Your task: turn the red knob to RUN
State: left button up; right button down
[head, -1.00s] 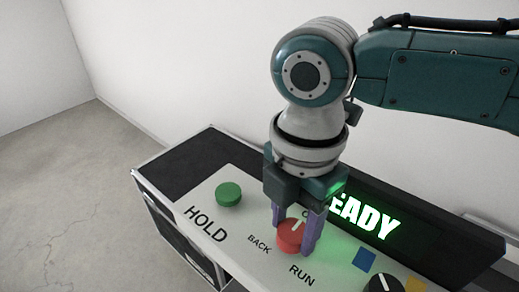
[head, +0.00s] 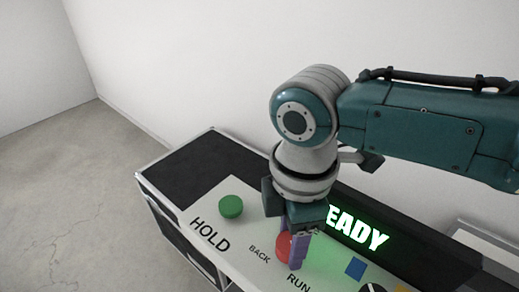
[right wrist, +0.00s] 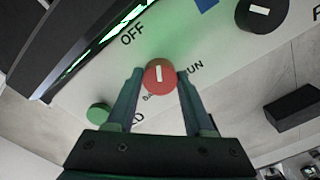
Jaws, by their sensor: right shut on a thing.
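The red knob (head: 283,249) sits on the pale panel (head: 222,232), between the BACK and RUN labels, partly hidden by my right gripper (head: 286,243). The right wrist view shows the knob (right wrist: 159,78) between the two fingertips of the gripper (right wrist: 160,80), which is shut on it from both sides. A white pointer mark on the knob lies along the line between the fingers. OFF is printed at the upper left there, RUN (right wrist: 193,67) to the right, BACK beside the lower left. The mark points at none of these labels clearly. My left gripper is not in view.
A green button (head: 231,206) stands left of the knob, near HOLD. A lit display (head: 357,231) showing EADY is behind the gripper, partly covered. A blue square (head: 355,267) and a black knob (right wrist: 262,12) are also on the panel. Open floor lies left.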

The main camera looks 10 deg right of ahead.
jog(key=m+p, duration=0.1)
jog(key=m, duration=0.1)
jog(key=shift+r+m, duration=0.15)
jog(key=shift+m, duration=0.15)
jog(key=shift+m+p, duration=0.75)
jog(key=shift+m, duration=0.75)
jog(key=shift+c, duration=1.5)
grip_release()
notch_tip(320, 180, up, 10)
jog(key=p, duration=0.1)
